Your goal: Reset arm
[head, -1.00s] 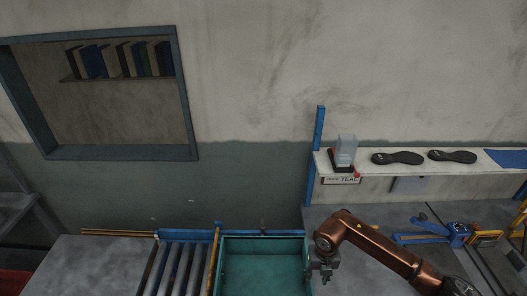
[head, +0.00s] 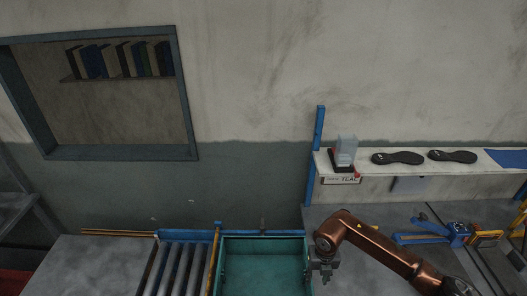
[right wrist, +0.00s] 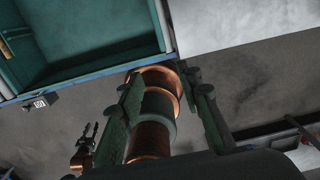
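My right arm's copper links come in from the lower right of the head view. My right gripper (head: 325,277) hangs down at the right edge of the teal bin. In the right wrist view its two fingers (right wrist: 165,88) stand apart with nothing held between them; copper parts of my own body show beyond the gap. No left arm shows in the head view. A small copper link with dark prongs at the lower left of the right wrist view looks like my left gripper (right wrist: 88,140); it is too small to read its state.
The teal bin (head: 262,240) stands beside a roller conveyor (head: 178,268). A white shelf (head: 410,172) holds two dark soles (head: 398,158) (head: 453,156) and a clear block (head: 346,150) on a dark base.

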